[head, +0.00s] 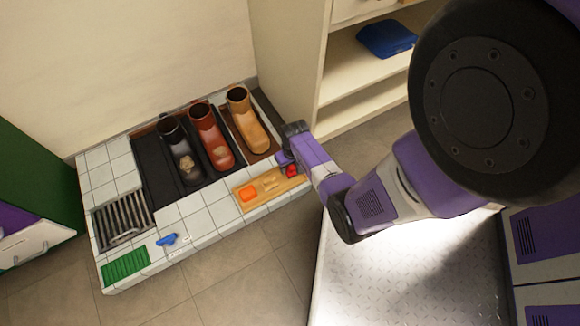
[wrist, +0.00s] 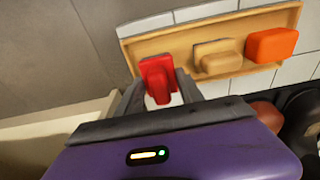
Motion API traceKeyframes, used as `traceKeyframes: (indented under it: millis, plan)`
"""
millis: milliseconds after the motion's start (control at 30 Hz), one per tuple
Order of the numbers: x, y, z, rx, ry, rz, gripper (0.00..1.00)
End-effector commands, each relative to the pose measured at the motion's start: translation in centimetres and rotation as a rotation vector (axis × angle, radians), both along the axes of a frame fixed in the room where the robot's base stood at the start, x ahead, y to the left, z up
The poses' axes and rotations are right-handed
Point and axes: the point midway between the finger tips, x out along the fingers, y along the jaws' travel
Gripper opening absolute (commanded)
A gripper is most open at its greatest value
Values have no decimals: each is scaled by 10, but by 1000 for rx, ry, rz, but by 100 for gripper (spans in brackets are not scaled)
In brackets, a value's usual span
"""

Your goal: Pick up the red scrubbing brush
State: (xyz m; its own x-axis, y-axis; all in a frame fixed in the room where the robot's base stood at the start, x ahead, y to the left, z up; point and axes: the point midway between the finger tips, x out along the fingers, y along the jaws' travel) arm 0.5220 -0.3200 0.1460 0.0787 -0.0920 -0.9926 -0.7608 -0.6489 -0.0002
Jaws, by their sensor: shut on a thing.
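The red scrubbing brush (wrist: 156,72) is between my gripper's two fingers in the wrist view, at the left end of a wooden tray. My gripper (wrist: 160,92) is shut on it. In the head view the red brush (head: 291,171) shows as a small red patch beside my gripper (head: 285,160), at the tray's right end; the rest of it is hidden. I cannot tell whether the brush still touches the tray.
The wooden tray (head: 243,206) also holds an orange block (head: 248,193) and a tan brush (wrist: 215,56). Several boots, including a red-brown one (head: 210,135), stand behind it. A blue object (head: 167,239) lies on the white tiles. A shelf unit (head: 312,60) stands close behind my gripper.

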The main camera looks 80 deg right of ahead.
Motion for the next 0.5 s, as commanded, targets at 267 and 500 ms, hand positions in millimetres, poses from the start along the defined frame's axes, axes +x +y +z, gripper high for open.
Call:
traceKeyframes:
  millis: [267, 500]
  plan:
    - [1, 0, 79, -2, -2, 2, 0]
    - [0, 0, 138, -2, -1, 1, 0]
